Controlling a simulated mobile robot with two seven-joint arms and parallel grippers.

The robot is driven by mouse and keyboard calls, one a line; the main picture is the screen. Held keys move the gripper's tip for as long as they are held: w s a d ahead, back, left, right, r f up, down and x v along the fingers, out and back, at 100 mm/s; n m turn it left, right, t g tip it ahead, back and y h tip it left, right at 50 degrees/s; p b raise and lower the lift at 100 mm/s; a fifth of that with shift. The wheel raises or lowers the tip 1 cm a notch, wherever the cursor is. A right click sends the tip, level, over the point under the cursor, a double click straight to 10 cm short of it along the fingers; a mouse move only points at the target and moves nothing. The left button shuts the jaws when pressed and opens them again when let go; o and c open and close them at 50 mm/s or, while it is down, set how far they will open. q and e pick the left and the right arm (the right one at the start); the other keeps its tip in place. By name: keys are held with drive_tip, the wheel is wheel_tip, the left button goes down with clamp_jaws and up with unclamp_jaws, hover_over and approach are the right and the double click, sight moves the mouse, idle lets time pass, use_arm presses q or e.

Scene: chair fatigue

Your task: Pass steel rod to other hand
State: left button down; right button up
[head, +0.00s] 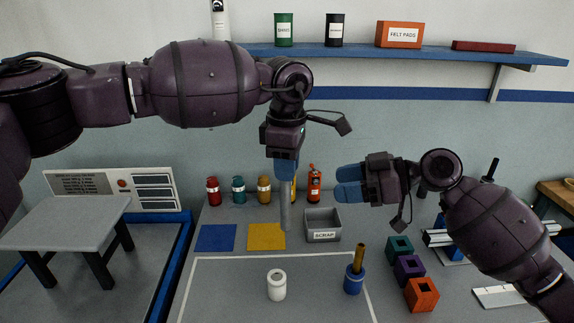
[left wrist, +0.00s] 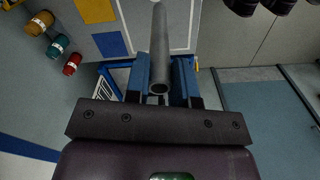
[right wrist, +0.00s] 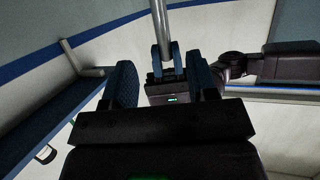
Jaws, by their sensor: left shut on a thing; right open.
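A grey steel rod (head: 285,203) hangs upright below my left gripper (head: 286,172), which is shut on its upper part. In the left wrist view the rod (left wrist: 159,45) lies between the two blue fingers (left wrist: 160,80). My right gripper (head: 350,183) is open and empty to the right of the rod, fingers pointing left towards it, a gap between them. In the right wrist view the rod (right wrist: 162,25) and my left gripper's fingers show beyond my open right fingers (right wrist: 165,85).
Below are a grey scrap bin (head: 322,226), a white cup (head: 276,285) and a blue holder with a brown rod (head: 354,280). Teal, purple and orange blocks (head: 421,295) stand right. Blue and yellow (head: 267,237) squares mark the table. A blue shelf (head: 400,55) runs along the wall.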

drive_tip(key=s+d+f+m+t+h, duration=0.1)
drive_tip(key=s+d+f+m+h, duration=0.15)
drive_tip(key=s+f, duration=0.65)
drive_tip(key=s+d+f+m+t+h, duration=0.1)
drive_tip(key=s+f+m, duration=0.3)
drive_tip(key=f, duration=0.9)
drive_tip(key=s+d+f+m+t+h, duration=0.15)
drive_tip(key=s+f+m, duration=0.25)
drive_tip(key=s+f, duration=0.55)
drive_tip(key=s+d+f+m+t+h, duration=0.2)
drive_tip(key=s+d+f+m+h, duration=0.15)
drive_tip(key=f+h, duration=0.35)
drive_tip(key=w+d+r+t+h, duration=0.2)
drive_tip(key=d, duration=0.3)
drive_tip(key=shift+d+r, duration=0.15)
